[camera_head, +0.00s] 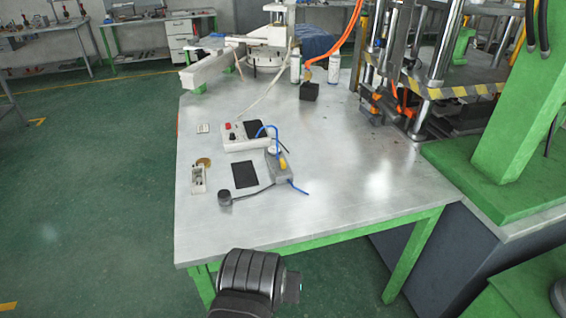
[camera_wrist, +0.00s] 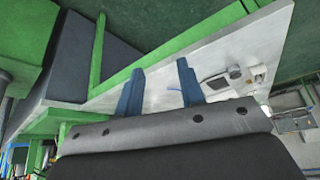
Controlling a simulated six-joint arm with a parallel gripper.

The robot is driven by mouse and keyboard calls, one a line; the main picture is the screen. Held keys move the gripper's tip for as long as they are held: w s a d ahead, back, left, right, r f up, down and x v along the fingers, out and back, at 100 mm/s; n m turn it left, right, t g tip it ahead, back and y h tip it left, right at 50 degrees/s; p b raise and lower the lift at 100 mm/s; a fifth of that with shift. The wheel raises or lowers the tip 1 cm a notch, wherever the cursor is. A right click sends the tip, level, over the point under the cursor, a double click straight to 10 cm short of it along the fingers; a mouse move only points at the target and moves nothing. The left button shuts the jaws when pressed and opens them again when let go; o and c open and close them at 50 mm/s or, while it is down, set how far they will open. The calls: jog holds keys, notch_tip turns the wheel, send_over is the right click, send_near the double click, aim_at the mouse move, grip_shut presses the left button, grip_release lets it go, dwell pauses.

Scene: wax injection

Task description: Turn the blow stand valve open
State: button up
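The blow stand (camera_head: 279,168) is a small grey block on the table with a yellow part, probably the valve handle (camera_head: 283,163), and a blue hose looping over it. Whether the handle is open or closed is too small to tell. My gripper (camera_wrist: 160,67) shows in the wrist view with two blue fingers spread apart and nothing between them. It is well away from the blow stand. In the head view only a dark part of my arm shows, at the table's front edge; the fingers are hidden there.
On the metal table (camera_head: 340,215) a white control box (camera_head: 245,135) stands behind the blow stand. A black pad (camera_head: 244,174), a small tray (camera_head: 198,180) and a black round piece (camera_head: 225,198) lie to its left. A large press (camera_head: 440,80) stands right. The table's front right is clear.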

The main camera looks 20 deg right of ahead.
jog(key=w+d+r+m+t+y, duration=0.1)
jog(key=w+r+m, duration=0.1)
jog(key=w+m, duration=0.25)
jog(key=w+d+r+m+y, duration=0.1)
jog(key=w+r+m, duration=0.25)
jog(key=w, duration=0.25)
jog(key=m+t, duration=0.3)
jog(key=m, duration=2)
send_over(283, 162)
jog(key=s, duration=1.3)
notch_tip(283, 162, down, 3)
jog(key=x, duration=1.6)
jog(key=shift+w+a, duration=0.1)
jog(key=shift+w, duration=0.35)
jog(key=shift+c, duration=0.4)
grip_shut()
